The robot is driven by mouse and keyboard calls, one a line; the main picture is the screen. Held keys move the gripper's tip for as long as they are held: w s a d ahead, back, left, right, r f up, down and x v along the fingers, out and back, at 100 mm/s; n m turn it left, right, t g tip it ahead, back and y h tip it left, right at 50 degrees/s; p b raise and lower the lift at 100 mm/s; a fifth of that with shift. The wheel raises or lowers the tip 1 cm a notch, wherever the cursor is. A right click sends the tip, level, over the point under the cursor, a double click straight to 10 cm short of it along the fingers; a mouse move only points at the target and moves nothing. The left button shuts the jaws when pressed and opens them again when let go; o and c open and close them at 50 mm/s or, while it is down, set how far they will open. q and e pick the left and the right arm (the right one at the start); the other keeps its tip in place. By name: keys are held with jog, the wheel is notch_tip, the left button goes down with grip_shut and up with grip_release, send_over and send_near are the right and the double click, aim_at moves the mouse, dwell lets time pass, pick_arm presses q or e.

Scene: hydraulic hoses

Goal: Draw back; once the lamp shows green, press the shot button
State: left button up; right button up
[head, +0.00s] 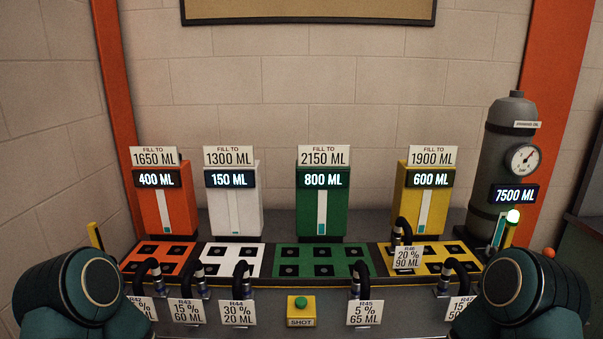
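The shot button (301,302) is a green cap on a yellow box at the bench's front, above a SHOT label. Hose R46 (402,229) arches over the yellow socket plate (430,262); its tag reads 20 %, 90 ML. Hoses R42, R43 (199,272), R44 (241,270), R45 (359,270) and R47 hang along the front edge. Only rounded parts of my arms show at the lower left and right; neither gripper is in view.
Orange, white, green and yellow tanks (325,215) read 400, 150, 800 and 600 ML, with fill-to signs 1650, 1300, 2150 and 1900 ML. A grey cylinder (497,150) with a gauge reads 7500 ML. Space around the button is clear between R44 and R45.

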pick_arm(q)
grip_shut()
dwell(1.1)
